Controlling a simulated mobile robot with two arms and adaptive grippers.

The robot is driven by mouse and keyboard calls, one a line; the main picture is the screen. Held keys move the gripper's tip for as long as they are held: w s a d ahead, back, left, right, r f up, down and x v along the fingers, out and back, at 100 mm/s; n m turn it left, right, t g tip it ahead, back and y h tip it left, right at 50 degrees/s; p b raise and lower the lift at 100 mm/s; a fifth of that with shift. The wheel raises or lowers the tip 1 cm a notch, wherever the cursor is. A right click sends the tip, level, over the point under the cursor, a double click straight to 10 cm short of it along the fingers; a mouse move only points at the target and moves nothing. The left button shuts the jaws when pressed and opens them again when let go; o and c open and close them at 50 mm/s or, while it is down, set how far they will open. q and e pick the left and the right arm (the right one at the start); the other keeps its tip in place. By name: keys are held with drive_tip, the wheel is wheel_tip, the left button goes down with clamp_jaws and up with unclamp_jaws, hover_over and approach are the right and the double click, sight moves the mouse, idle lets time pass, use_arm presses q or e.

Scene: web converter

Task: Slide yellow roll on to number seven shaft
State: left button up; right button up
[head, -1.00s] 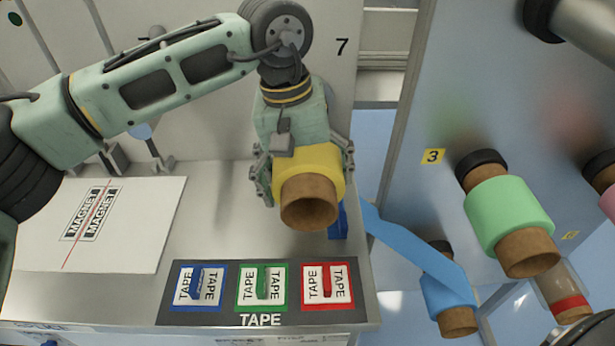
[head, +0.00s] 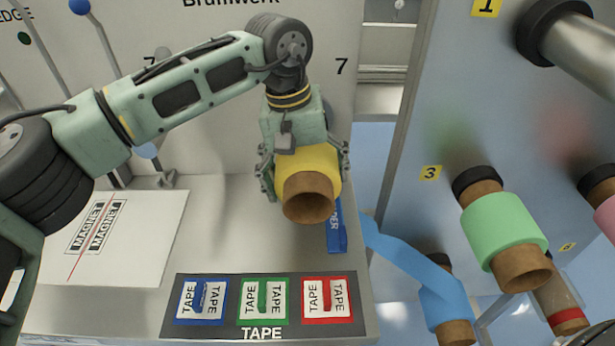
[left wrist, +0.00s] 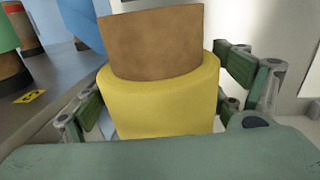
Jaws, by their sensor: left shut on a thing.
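The yellow roll (head: 309,165) with its brown core (head: 308,197) is held in my left gripper (head: 304,172), above the grey worktop near its right edge. The gripper's fingers are on both sides of the yellow part, and the core's open end points toward the head camera. In the left wrist view the yellow roll (left wrist: 160,100) sits between the fingers, its core sticking out at the top. I cannot pick out a shaft beside that mark. My right gripper does not show.
The tilted panel on the right carries a green roll (head: 503,228), a blue roll (head: 446,303) with a blue web, and a bare metal shaft (head: 575,45) by label 1. A tape holder (head: 262,335) and a magnet sheet (head: 150,255) lie on the worktop.

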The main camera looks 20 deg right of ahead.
use_arm(q)
drive_tip(key=shift+w, duration=0.1)
idle(0.3)
drive_tip(key=shift+w+d+r+p, duration=0.1)
drive_tip(key=shift+w+d+p, duration=0.1)
drive_tip(key=shift+w+p, duration=0.3)
drive_tip(key=shift+w+d+r+p, duration=0.1)
drive_tip(key=shift+w+d+p, duration=0.15)
drive_tip(key=shift+w, duration=0.35)
drive_tip(key=shift+w+f, duration=0.2)
drive_tip(key=shift+w, duration=0.25)
drive_tip(key=o, duration=1.5)
drive_tip(key=shift+s, duration=0.1)
drive_tip(key=shift+o, duration=0.2)
